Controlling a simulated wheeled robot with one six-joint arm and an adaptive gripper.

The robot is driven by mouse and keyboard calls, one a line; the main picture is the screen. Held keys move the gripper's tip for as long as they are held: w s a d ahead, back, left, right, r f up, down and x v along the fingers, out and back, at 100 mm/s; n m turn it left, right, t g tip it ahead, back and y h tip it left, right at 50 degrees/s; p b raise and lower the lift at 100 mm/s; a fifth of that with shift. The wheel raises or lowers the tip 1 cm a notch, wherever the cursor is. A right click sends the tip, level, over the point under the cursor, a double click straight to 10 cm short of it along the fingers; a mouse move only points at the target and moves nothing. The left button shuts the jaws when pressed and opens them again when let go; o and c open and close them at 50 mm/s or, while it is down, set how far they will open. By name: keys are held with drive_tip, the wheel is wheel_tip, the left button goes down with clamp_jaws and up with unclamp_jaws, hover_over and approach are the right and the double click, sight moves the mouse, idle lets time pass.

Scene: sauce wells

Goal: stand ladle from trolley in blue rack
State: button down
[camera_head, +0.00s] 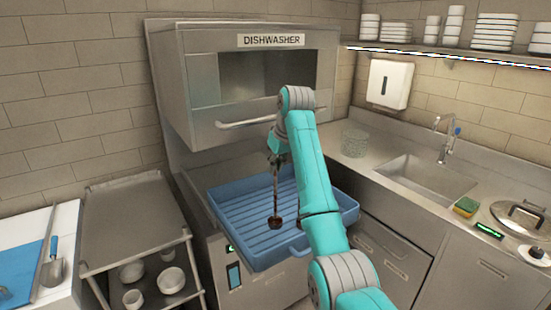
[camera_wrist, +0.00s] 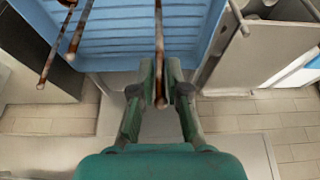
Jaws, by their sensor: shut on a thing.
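My gripper (camera_head: 275,153) is shut on the handle of a dark, brownish ladle (camera_head: 275,190). The ladle hangs nearly upright, with its bowl at the lower end. It is over the blue rack (camera_head: 338,192), a slatted tray in front of the dishwasher. I cannot tell whether the bowl touches the rack floor. In the wrist view, the handle (camera_wrist: 159,45) runs between the fingers (camera_wrist: 160,92), with the blue rack (camera_wrist: 115,40) beyond. The ladle's bowl is not clear there. The trolley (camera_head: 130,215) stands at the left, and its top shelf is bare.
The dishwasher (camera_head: 190,80) is open above the rack, with a front bar handle (camera_head: 245,124). Bowls (camera_head: 172,279) sit on the trolley's lower shelf. A sink counter (camera_head: 385,180) is at the right. Thin brownish rods (camera_wrist: 85,30) cross the wrist view's left side; I cannot tell what they are.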

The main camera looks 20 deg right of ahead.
drive_tip(key=shift+f, duration=3.1)
drive_tip(key=c, duration=0.5)
unclamp_jaws()
drive_tip(key=shift+r, duration=0.1)
drive_tip(key=shift+r, duration=3.4)
